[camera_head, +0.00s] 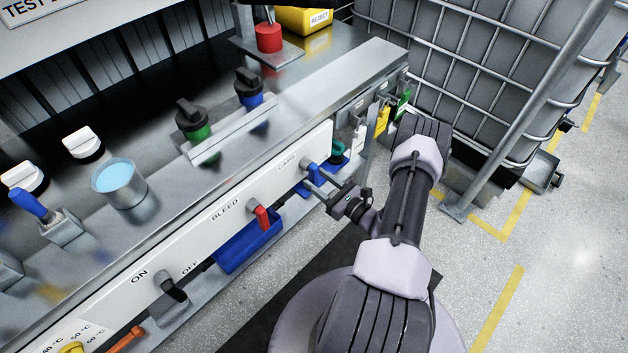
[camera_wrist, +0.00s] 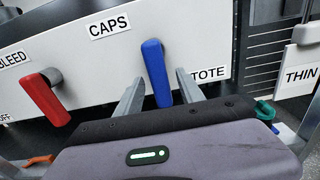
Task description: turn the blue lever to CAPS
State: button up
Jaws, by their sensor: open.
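The blue lever (camera_head: 314,174) sits at the right end of the white front panel in the head view. In the wrist view the blue lever (camera_wrist: 155,70) hangs nearly straight down, slightly tilted. The CAPS label (camera_wrist: 110,24) is above and left of it, the TOTE label (camera_wrist: 208,74) to its right. My gripper (camera_head: 329,190) is open at the lever. In the wrist view my gripper (camera_wrist: 160,78) has one finger on each side of the lever's lower part. Whether either finger touches it I cannot tell.
A red lever (camera_wrist: 42,98) at the BLEED label is to the left. A black lever (camera_head: 173,288) is further left, between ON and OFF. A blue bin (camera_head: 240,250) lies below the panel. A wire-caged container (camera_head: 470,75) stands behind my arm. Open floor is at right.

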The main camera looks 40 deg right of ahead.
jog(key=shift+w, duration=0.9)
jog(key=shift+a, duration=0.1)
grip_shut()
dwell(0.7)
